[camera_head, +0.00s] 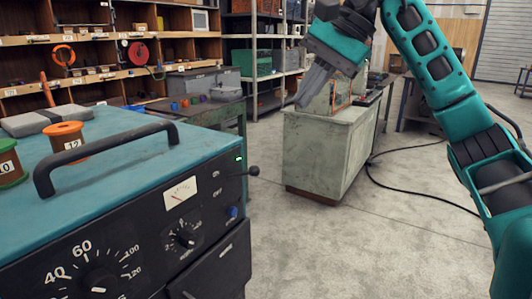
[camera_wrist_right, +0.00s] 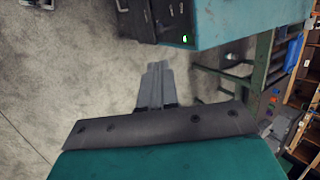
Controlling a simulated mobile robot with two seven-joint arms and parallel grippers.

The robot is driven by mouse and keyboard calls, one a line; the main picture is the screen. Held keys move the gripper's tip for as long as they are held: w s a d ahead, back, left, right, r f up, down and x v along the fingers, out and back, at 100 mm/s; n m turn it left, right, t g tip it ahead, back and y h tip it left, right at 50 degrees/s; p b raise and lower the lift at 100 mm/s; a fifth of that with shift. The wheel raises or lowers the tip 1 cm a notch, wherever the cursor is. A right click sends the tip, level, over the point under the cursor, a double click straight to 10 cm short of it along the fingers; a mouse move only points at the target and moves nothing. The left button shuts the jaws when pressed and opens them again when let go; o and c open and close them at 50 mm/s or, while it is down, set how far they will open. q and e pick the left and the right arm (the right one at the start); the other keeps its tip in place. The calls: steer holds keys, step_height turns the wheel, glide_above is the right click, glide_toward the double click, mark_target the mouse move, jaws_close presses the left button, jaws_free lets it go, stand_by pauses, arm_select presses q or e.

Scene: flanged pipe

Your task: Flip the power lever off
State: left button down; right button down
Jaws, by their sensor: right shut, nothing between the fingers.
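The power lever (camera_head: 253,171) is a short dark rod with a round black knob. It sticks out to the right from the upper right corner of the machine's black front panel, near ON and OFF style lettering. A small green light (camera_head: 238,159) glows just above it and also shows in the wrist view (camera_wrist_right: 185,40). My right gripper (camera_head: 302,103) is up and to the right of the lever in the head view, clear of it. Its grey fingers (camera_wrist_right: 157,66) are together and empty. I cannot make out the lever clearly in the wrist view. My left gripper is out of view.
The teal-topped machine (camera_head: 150,160) has a black carrying handle (camera_head: 105,160) and spools (camera_head: 68,138) on top. A pale green cabinet (camera_head: 318,150) stands behind my right gripper. A dark cable (camera_head: 400,190) lies on the open concrete floor at right.

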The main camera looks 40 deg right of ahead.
steer(key=b, duration=0.2)
glide_toward(242, 175)
step_height(242, 175, down, 4)
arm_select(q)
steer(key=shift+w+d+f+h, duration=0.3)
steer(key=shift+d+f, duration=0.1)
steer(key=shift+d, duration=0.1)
arm_select(e)
steer(key=shift+a+r, duration=0.2)
steer(key=shift+r, duration=0.05)
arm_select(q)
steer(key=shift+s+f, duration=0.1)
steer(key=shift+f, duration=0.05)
